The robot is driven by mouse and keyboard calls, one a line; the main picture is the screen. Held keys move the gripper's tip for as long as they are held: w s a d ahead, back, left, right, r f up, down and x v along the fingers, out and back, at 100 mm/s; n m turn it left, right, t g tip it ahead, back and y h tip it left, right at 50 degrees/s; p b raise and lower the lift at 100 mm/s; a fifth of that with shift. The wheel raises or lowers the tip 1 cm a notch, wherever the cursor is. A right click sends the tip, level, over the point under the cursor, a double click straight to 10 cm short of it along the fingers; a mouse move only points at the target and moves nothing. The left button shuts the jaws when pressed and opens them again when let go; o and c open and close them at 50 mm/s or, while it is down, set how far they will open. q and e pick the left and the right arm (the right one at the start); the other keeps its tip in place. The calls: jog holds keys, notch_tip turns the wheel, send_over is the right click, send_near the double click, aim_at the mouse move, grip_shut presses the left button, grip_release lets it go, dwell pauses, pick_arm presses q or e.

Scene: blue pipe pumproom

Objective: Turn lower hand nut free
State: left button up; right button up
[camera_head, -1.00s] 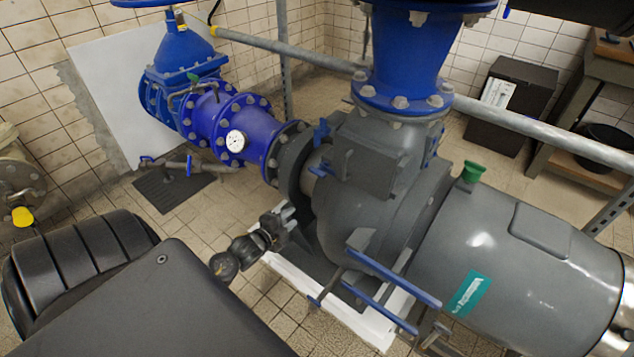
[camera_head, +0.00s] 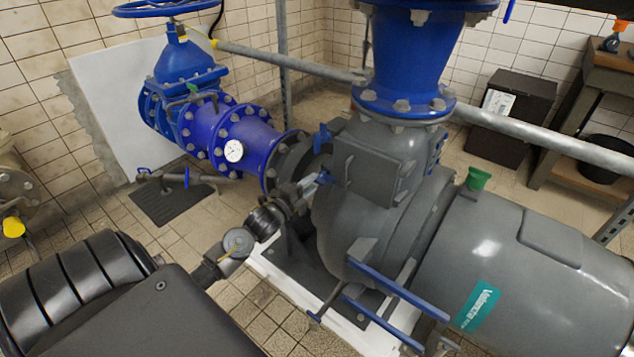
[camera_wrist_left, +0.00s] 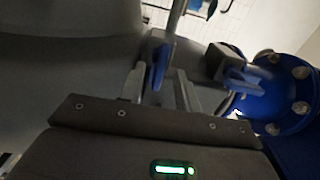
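The lower hand nut (camera_head: 324,177) is a small blue wing-shaped piece on the side of the grey pump housing. The upper hand nut (camera_head: 321,137) is a similar blue piece above it. My left gripper (camera_head: 309,184) reaches in from the lower left, its fingertips at the lower nut. In the left wrist view, the fingers (camera_wrist_left: 160,88) stand apart on either side of a blue nut (camera_wrist_left: 160,64), with gaps visible; contact cannot be told. A second blue nut (camera_wrist_left: 243,86) is to the right, outside the fingers. My right gripper is out of view.
The grey pump housing (camera_head: 345,225) is right beside my left gripper. Blue-edged bars (camera_head: 395,292) stick out lower right. A grey rail (camera_head: 300,62) crosses behind.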

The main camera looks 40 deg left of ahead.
aim_at(323, 178)
pick_arm(q)
jog(key=shift+w, duration=1.6)
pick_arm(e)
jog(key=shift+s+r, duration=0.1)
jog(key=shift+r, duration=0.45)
pick_arm(q)
jog(key=c, duration=0.5)
grip_shut()
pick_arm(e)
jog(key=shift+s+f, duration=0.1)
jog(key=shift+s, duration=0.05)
